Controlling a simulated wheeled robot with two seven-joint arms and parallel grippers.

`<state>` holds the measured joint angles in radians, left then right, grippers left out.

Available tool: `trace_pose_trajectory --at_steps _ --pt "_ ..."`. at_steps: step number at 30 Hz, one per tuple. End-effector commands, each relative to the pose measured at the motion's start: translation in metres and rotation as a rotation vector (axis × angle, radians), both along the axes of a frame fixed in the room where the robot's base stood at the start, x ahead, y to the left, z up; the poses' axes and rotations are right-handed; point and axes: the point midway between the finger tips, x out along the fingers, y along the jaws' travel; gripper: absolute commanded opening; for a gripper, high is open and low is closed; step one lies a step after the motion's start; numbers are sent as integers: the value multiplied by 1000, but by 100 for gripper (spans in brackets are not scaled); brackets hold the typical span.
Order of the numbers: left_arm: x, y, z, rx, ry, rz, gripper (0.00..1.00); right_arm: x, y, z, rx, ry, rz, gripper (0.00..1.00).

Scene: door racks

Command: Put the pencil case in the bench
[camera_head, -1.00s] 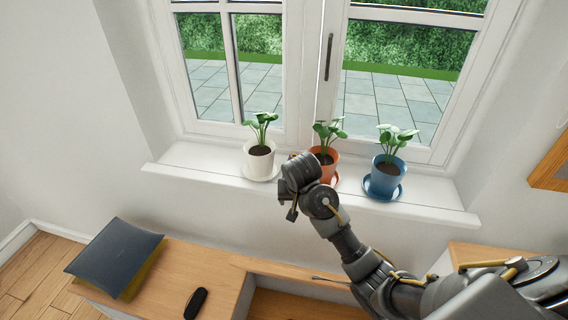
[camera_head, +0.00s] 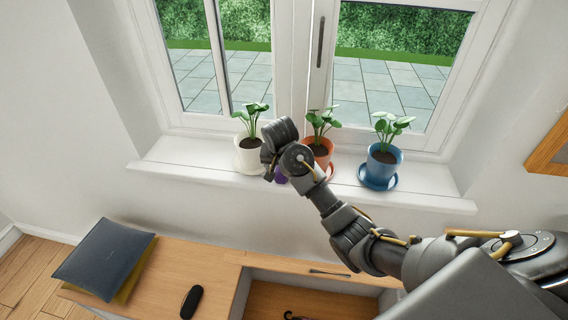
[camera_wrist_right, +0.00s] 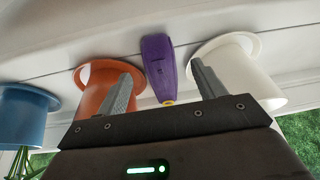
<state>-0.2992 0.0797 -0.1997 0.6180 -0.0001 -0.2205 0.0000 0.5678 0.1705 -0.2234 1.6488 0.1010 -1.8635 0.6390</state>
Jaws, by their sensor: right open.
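A purple pencil case (camera_wrist_right: 160,62) with a yellow tip stands on the windowsill between the orange and white pots. In the head view only a small purple part (camera_head: 281,176) of it shows below my right gripper (camera_head: 268,172). In the wrist view my right gripper (camera_wrist_right: 161,76) is open, with one finger on each side of the case. Whether the fingers touch it I cannot tell. The wooden bench (camera_head: 205,262) stands below the window, with an open compartment (camera_head: 262,302) at its right part. My left gripper is out of view.
The white pot (camera_head: 247,155), orange pot (camera_head: 325,158) and blue pot (camera_head: 383,168) stand on the windowsill (camera_head: 190,170), close around my gripper. A dark cushion (camera_head: 103,260) and a black oblong object (camera_head: 192,302) lie on the bench top. A dark item (camera_head: 297,317) shows inside the compartment.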

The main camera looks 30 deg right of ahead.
Motion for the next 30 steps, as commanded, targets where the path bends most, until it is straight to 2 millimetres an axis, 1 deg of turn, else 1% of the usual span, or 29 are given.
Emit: trace_pose_trajectory --at_steps 1,4,7,9,12,15,21,22,23,30 --pt "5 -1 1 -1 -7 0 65 0 -1 0 0 0 -1 69" --pt "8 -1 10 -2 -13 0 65 2 -2 -6 -1 4 -1 69" --pt "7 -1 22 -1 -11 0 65 6 -6 -18 0 6 -1 69" --pt "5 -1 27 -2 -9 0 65 10 -8 -29 0 5 -1 69" --pt "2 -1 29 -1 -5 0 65 14 -10 -41 -1 3 -1 69" --pt "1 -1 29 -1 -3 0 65 16 -11 -47 0 1 0 69" --pt "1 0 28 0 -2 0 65 17 -11 -49 0 0 0 69" --pt "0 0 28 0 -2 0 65 17 -11 -49 0 0 0 68" --pt "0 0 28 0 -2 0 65 17 -11 -49 0 0 0 64" --pt "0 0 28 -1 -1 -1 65 17 -11 -48 0 0 0 32"
